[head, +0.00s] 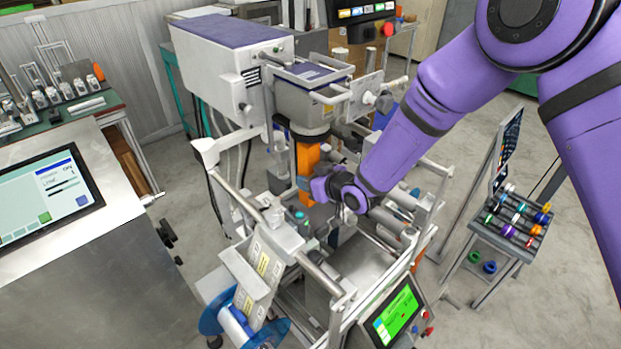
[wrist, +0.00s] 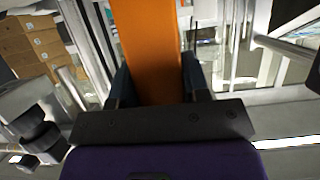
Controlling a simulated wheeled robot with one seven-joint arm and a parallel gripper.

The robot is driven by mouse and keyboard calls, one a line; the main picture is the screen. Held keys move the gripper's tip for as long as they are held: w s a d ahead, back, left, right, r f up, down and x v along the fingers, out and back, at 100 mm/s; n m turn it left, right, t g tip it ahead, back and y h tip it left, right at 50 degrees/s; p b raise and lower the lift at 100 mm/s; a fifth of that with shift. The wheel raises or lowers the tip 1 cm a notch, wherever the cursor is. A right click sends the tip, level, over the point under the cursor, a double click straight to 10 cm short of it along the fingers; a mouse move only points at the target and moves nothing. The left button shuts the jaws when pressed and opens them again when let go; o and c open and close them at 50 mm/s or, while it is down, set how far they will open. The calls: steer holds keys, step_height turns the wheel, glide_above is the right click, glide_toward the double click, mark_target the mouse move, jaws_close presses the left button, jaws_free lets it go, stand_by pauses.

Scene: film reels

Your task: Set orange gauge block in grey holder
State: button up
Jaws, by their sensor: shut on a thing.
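The orange gauge block (head: 307,165) stands roughly upright in the middle of the machine in the head view, just below a dark round collar. In the wrist view the orange block (wrist: 147,45) runs up out of the picture between the two dark fingers. My gripper (head: 306,186) is shut on the block from the right side. It also shows in the wrist view (wrist: 156,82). A grey housing (head: 305,103) with the dark collar (head: 309,134) sits right above the block. I cannot tell whether the block touches the collar, or which part is the grey holder.
Metal rails (head: 320,272) and a label web (head: 258,268) lie in front of the block. A green-screen panel (head: 394,314) stands at the front. A rack of coloured rings (head: 515,222) stands at right, and a steel console (head: 75,230) at left.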

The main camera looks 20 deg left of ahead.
steer(key=shift+s+d+f, duration=0.1)
steer(key=shift+d+f, duration=0.05)
steer(key=shift+f, duration=0.2)
steer(key=shift+s+d+f, duration=0.1)
steer(key=shift+f, duration=0.5)
steer(key=o, duration=0.9)
steer(key=shift+a+f, duration=0.2)
steer(key=shift+a, duration=0.05)
steer(key=shift+o, duration=1)
steer(key=shift+r, duration=0.2)
